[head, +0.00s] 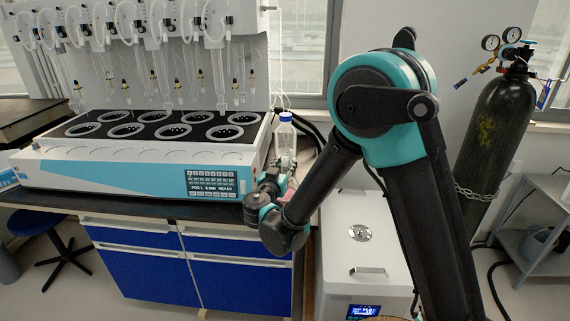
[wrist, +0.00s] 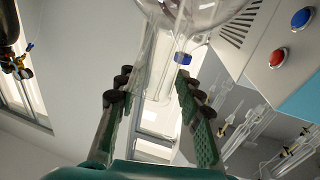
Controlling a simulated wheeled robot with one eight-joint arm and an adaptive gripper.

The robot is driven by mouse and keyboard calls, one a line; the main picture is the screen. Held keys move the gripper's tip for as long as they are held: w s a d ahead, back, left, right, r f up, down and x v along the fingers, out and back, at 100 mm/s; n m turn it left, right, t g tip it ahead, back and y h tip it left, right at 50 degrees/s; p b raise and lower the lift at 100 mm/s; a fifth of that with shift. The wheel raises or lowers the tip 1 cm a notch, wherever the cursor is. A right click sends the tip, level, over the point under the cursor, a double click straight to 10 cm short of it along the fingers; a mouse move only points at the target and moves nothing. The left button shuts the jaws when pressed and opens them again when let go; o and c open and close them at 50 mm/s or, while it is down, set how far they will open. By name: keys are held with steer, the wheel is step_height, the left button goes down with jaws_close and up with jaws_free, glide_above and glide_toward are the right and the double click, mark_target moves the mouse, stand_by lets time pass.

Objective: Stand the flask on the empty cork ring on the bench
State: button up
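My gripper (wrist: 153,78) shows in the wrist view with its two green-padded fingers spread apart. A clear round-bodied glass flask (wrist: 208,14) is at the top of that view, just beyond the fingertips. A clear neck-like part (wrist: 160,62) reaches down from it between the fingers, with a gap visible at the left finger. Contact at the right finger is hard to judge. In the head view my gripper (head: 268,192) is low beside the bench's right end, its fingers mostly hidden. The flask cannot be made out there. The cork ring is not visible in either view.
The distiller (head: 120,165) with ringed openings and hanging glassware fills most of the bench (head: 150,206). A blue-capped bottle (head: 285,138) stands at its right end, near my gripper. A white floor unit (head: 362,245) and a chained gas cylinder (head: 495,125) stand to the right.

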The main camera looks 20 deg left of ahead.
steer(key=shift+o, duration=0.6)
steer(key=s, duration=1.2)
steer(key=shift+d, duration=0.2)
